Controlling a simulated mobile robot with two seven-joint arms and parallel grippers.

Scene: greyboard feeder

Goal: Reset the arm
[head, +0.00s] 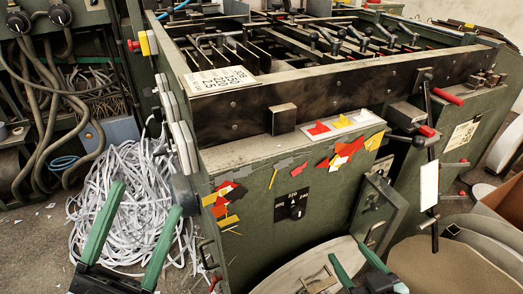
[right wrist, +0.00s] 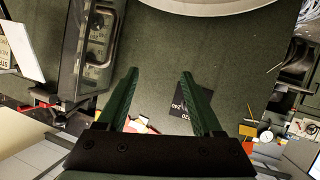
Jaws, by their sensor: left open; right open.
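My left gripper (head: 132,228) is at the lower left of the head view, its two green fingers wide apart and empty, in front of the pile of paper strips. My right gripper (head: 352,262) is at the bottom, right of centre, its green fingers spread with nothing between them. In the right wrist view the same gripper (right wrist: 160,82) is open before the green machine panel (right wrist: 228,60). A gap to the panel cannot be judged exactly.
Tangled white paper strips (head: 115,190) lie on the floor at left. Round greyboard discs (head: 310,268) stand low in front. Levers (head: 430,150) stick out at right.

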